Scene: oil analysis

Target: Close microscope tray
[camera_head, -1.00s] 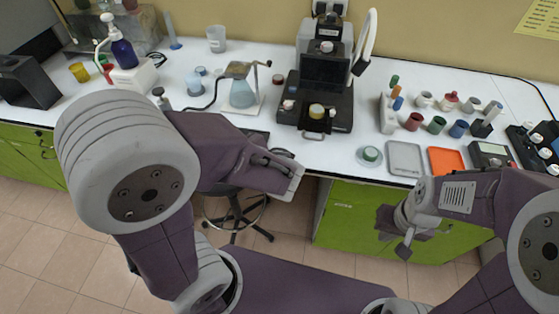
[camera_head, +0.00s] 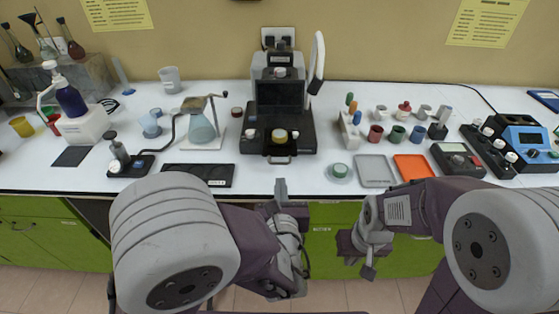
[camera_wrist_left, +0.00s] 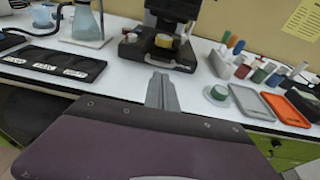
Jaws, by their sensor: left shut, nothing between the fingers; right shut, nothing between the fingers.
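The microscope (camera_head: 280,93), black and white, stands at the back centre of the bench. Its tray (camera_head: 280,150) sticks out a little at the front, with a metal handle (camera_head: 280,160) and a yellow-topped round sample (camera_head: 279,136) on it. In the left wrist view the tray front (camera_wrist_left: 160,62) lies just beyond my fingers. My left gripper (camera_head: 280,187) is shut and empty, pointing at the microscope, in front of the tray and apart from it; its fingers also show in the left wrist view (camera_wrist_left: 161,92). My right gripper (camera_head: 368,270) is shut and empty, low in front of the bench.
A burner stand with flask (camera_head: 202,128) and a black labelled mat (camera_head: 198,175) are left of the microscope. A green-lidded dish (camera_head: 339,170), grey tray (camera_head: 373,171) and orange tray (camera_head: 413,168) are at right. The bench strip before the microscope is clear.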

